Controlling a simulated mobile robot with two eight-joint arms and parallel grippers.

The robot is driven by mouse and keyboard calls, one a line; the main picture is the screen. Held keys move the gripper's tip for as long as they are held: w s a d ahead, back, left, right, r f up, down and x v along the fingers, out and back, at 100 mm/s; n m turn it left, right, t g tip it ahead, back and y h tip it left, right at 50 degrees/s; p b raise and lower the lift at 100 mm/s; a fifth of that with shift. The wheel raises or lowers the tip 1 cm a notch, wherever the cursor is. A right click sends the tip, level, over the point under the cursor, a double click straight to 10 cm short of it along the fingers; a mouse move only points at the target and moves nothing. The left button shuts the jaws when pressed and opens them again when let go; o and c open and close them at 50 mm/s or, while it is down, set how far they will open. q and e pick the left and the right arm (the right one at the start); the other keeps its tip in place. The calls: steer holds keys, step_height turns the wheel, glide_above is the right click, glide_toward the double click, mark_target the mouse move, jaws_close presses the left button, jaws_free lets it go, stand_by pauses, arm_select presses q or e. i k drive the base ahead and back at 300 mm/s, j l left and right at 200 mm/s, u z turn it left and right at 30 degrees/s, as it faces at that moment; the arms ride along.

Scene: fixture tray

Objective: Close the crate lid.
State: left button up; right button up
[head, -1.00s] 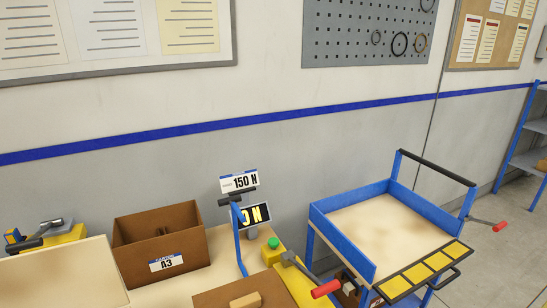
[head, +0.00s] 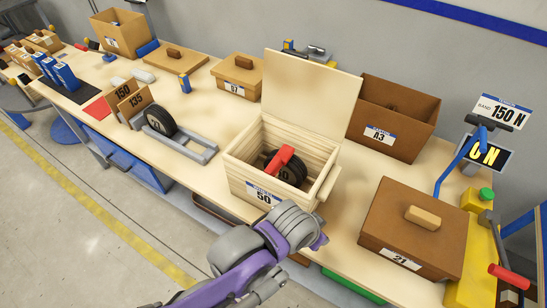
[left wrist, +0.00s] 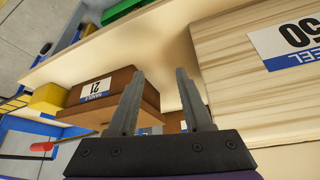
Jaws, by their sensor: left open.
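The pale wooden crate (head: 240,170), labelled 50, stands on the bench. Its flat pale lid (head: 310,88) stands open, raised at the crate's back edge. Inside is a dark wheel (head: 291,174) with a red piece (head: 279,158) against it. My left gripper (left wrist: 158,75) is open and empty in the left wrist view, with the crate's labelled wall (left wrist: 245,95) to the right of its fingers. In the head view my left wrist is in front of the crate's near right corner, and the fingertips are hidden there. My right gripper is not in view.
A closed brown box (head: 412,235) labelled 21 stands right of the crate, also in the left wrist view (left wrist: 98,105). An open brown box (head: 395,112) labelled A3 is behind. A wheel in a grey stand (head: 190,142) is left. Bare bench separates the crate and box 21.

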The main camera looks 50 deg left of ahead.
mark_target(320, 99)
steer(key=u, duration=1.65)
steer(key=k+j, duration=0.05)
